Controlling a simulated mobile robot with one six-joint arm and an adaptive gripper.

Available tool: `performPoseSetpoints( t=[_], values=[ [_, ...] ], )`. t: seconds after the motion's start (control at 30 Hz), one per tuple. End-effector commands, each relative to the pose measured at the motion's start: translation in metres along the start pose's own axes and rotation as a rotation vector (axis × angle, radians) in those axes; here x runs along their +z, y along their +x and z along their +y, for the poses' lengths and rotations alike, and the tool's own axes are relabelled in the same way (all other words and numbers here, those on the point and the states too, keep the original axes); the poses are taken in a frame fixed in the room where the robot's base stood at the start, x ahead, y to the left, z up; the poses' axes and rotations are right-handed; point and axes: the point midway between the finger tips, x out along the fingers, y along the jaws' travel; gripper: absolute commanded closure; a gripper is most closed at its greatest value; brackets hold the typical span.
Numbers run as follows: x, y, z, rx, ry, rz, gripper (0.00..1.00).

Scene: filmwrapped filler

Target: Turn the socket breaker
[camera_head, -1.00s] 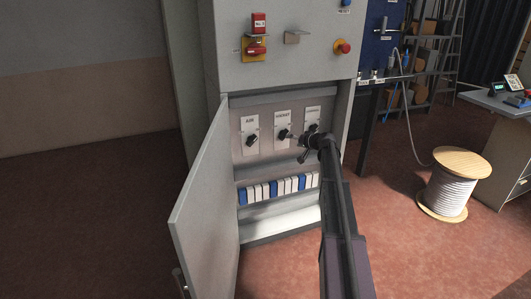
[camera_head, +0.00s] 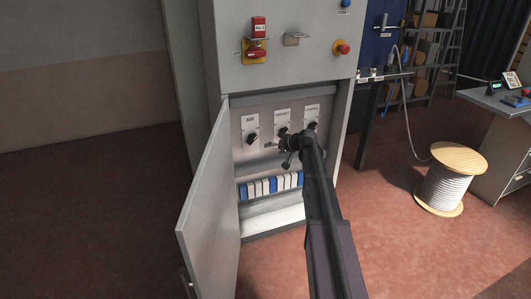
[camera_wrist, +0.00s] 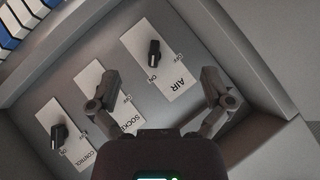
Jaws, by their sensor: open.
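The socket breaker's white plate (camera_head: 282,120) is the middle one of three in the open cabinet. Its black knob (camera_head: 283,131) shows just above my gripper (camera_head: 280,148) in the head view. In the wrist view my gripper (camera_wrist: 162,88) is open and empty. Its left finger covers part of the socket plate (camera_wrist: 88,84), and the socket knob is hidden or not distinguishable there. The air plate (camera_wrist: 140,48) with its black knob (camera_wrist: 153,54) lies between and beyond the fingers. The control knob (camera_wrist: 58,136) is at lower left.
The open cabinet door (camera_head: 208,205) stands left of the panel. A row of blue and white modules (camera_head: 265,187) is below the plates. A red button (camera_head: 341,47) and a red-yellow switch (camera_head: 256,49) are above. A cable spool (camera_head: 449,180) stands on the floor at right.

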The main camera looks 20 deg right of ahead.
Motion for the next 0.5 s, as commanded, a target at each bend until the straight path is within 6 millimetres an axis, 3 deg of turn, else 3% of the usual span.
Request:
performPoseSetpoints(
  t=[0.2, 0.5],
  values=[
    [0.021, -0.008, -0.025, 0.021, -0.017, -0.061, 0.0],
    [0.042, -0.014, -0.045, 0.048, -0.033, -0.124, 0.0]
  ],
)
